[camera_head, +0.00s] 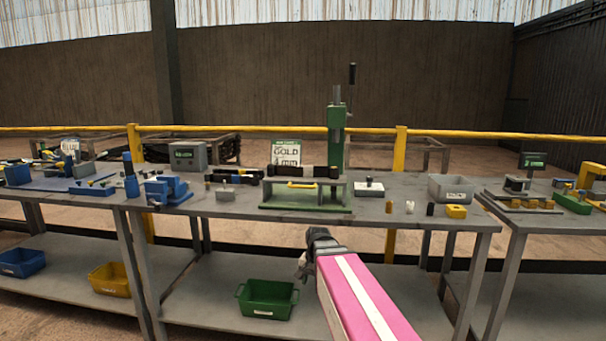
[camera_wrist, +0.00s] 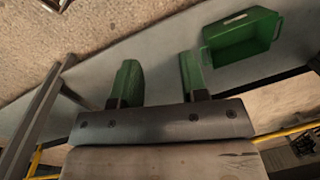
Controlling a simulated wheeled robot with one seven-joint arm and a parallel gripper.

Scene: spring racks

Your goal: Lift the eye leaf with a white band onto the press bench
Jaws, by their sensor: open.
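The press bench (camera_head: 370,212) is a long grey table across the middle of the head view. A green press (camera_head: 337,135) stands on it, with a green-framed fixture (camera_head: 305,207) in front. I cannot pick out an eye leaf with a white band in either view. My gripper (camera_head: 302,268) is in front of the bench, below its top, at the end of my pink arm. In the wrist view my gripper (camera_wrist: 158,75) has its two green fingers apart with nothing between them.
A green bin (camera_head: 267,299) stands on the lower shelf; it also shows in the wrist view (camera_wrist: 240,42). A grey bin (camera_head: 451,188), a yellow block (camera_head: 456,211) and blue fixtures (camera_head: 168,190) occupy the bench top. A yellow rail (camera_head: 270,129) runs behind.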

